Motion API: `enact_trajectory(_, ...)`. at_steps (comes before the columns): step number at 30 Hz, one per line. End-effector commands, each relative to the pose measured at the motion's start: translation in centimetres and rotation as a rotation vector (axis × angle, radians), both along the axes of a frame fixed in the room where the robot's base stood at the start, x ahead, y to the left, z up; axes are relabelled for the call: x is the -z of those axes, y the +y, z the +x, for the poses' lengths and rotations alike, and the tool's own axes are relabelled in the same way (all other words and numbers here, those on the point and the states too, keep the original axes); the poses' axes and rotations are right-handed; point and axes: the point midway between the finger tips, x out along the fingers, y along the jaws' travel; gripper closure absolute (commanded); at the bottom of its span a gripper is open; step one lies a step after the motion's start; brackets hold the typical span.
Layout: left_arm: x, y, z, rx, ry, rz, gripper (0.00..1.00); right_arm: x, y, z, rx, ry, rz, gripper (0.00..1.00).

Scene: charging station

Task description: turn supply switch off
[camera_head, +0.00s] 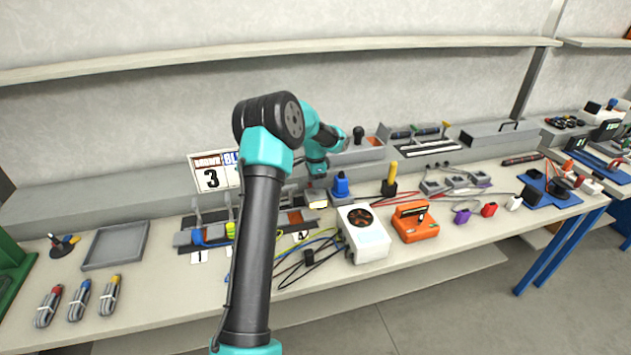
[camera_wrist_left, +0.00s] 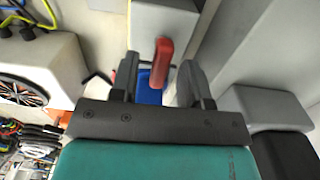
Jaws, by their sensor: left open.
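A red lever (camera_wrist_left: 162,62), which looks like the supply switch handle, stands out from a light grey box (camera_wrist_left: 160,20) in the left wrist view. It shows between the two dark fingers of my left gripper (camera_wrist_left: 157,75), which is open. I cannot tell whether either finger touches it. A blue part (camera_wrist_left: 146,88) shows below the lever. In the head view my left gripper (camera_head: 318,185) points down near the back of the bench, and the red lever cannot be made out there. My right gripper is in neither view.
A white box with a fan (camera_head: 364,232) stands in front of the gripper, near an orange unit (camera_head: 414,221). A blue plug (camera_head: 341,186) stands close on the right. An empty grey tray (camera_head: 114,245) is farther left.

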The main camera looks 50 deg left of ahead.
Motion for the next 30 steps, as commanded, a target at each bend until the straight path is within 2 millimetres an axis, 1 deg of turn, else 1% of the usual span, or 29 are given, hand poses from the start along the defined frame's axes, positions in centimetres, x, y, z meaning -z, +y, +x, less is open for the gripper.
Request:
enact_trajectory(8, 0.13, 0.0, 0.01, 0.0, 0.0, 0.001, 0.57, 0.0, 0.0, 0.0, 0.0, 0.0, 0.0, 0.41)
enact_trajectory(21, 0.11, 0.0, 0.02, 0.0, 0.0, 0.001, 0.99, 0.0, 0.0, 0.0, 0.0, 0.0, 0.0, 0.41)
enact_trajectory(22, 0.11, 0.0, 0.02, 0.0, 0.0, 0.001, 1.0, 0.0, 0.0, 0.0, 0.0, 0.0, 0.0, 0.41)
enact_trajectory(30, 0.1, 0.0, 0.02, -0.008, 0.0, 0.001, 1.0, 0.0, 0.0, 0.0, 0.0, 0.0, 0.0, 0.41)
